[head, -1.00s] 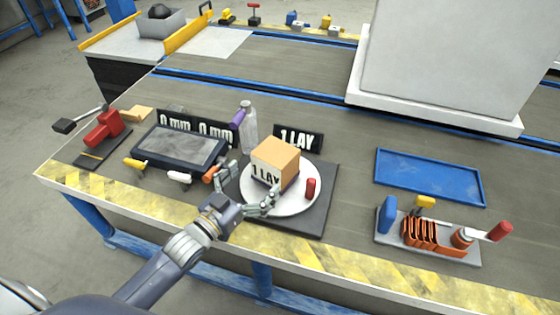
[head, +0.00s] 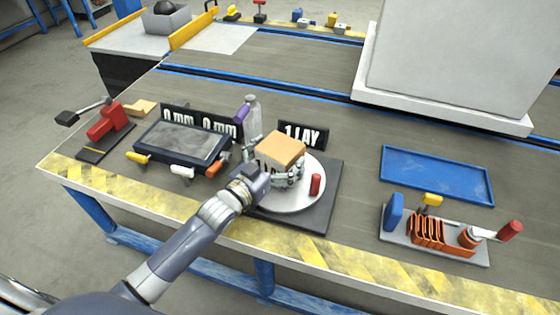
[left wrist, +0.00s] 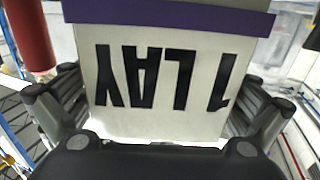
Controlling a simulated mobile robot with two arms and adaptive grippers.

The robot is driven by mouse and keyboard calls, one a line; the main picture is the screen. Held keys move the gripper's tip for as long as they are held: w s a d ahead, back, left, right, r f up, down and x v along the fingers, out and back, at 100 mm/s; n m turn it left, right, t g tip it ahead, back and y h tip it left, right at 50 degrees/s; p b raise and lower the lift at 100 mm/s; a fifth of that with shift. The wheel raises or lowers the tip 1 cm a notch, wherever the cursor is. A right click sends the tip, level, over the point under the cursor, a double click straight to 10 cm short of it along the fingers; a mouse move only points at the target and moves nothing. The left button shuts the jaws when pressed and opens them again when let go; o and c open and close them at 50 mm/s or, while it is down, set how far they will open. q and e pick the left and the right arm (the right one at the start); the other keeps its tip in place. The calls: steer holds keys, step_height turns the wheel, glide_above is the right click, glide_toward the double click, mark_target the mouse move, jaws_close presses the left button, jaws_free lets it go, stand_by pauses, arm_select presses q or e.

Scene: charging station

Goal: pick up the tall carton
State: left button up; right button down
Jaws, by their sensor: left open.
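The tall carton (head: 281,148) has a tan top and pale sides. It stands on a round white plate (head: 298,205) on a dark base. The left wrist view shows its pale face (left wrist: 160,115) close up, with upside-down "1 LAY" lettering and a purple band. My left gripper (head: 281,178) is at the carton's near side. Its fingers lie to both sides of the carton in the left wrist view, and they are open. Whether the fingers touch the carton I cannot tell. My right gripper is not in view.
A red cylinder (head: 316,184) stands on the plate just right of the carton. A dark-screened device (head: 182,145) is to the left. A blue tray (head: 437,175) lies to the right.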

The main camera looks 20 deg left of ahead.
arm_select(q)
steer(key=c, duration=1.2)
steer(key=shift+r, duration=0.1)
steer(key=shift+c, duration=0.8)
